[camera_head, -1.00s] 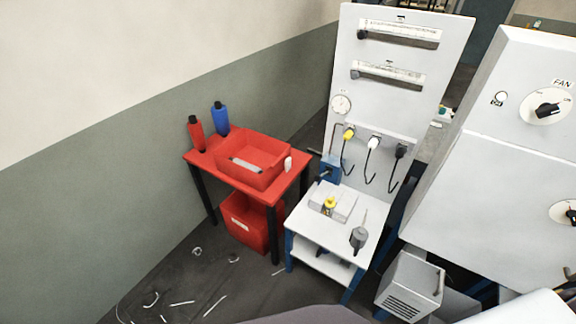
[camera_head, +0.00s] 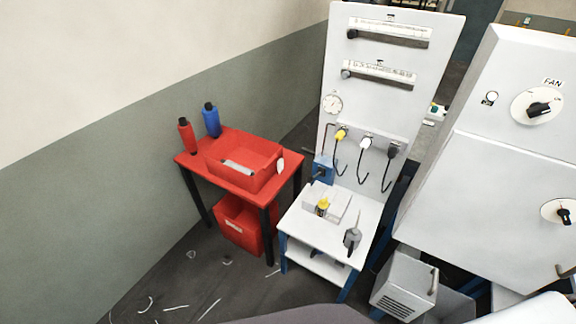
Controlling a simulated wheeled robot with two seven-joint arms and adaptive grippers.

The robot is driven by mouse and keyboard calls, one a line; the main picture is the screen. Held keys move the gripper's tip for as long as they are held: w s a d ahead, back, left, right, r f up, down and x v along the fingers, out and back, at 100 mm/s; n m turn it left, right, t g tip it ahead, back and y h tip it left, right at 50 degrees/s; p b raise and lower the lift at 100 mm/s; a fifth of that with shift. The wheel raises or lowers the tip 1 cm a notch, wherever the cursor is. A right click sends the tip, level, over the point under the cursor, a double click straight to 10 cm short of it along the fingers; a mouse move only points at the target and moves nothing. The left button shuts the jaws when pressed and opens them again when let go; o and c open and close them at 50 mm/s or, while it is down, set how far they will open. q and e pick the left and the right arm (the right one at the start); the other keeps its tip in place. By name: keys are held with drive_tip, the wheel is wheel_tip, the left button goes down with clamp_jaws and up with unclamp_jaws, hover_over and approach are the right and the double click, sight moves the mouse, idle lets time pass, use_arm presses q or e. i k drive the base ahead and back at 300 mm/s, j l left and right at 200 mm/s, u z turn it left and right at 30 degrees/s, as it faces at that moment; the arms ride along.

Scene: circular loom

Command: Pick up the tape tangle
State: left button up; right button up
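White curved tape scraps lie on the dark floor at the lower left: a curled piece (camera_head: 145,304), a straight strip (camera_head: 176,307) and a longer strip (camera_head: 210,309). Small crumpled bits, one pale (camera_head: 191,254) and one greyish (camera_head: 227,261), lie nearer the red table. I cannot tell which of these is the tape tangle. Neither gripper is in view.
A red table (camera_head: 187,161) carries a red bin (camera_head: 262,181), a red bottle (camera_head: 187,137) and a blue bottle (camera_head: 211,121). Another red bin (camera_head: 240,221) stands beneath it. A white bench (camera_head: 318,236) and grey cabinets (camera_head: 470,200) stand right. Floor left of the table is open.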

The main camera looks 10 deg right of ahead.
sight(280, 163)
drive_tip(key=i+l+z, duration=0.25)
drive_tip(key=z, duration=0.15)
drive_tip(key=i+l+z, duration=0.4)
drive_tip(key=i+z, duration=0.2)
drive_tip(key=z, duration=0.25)
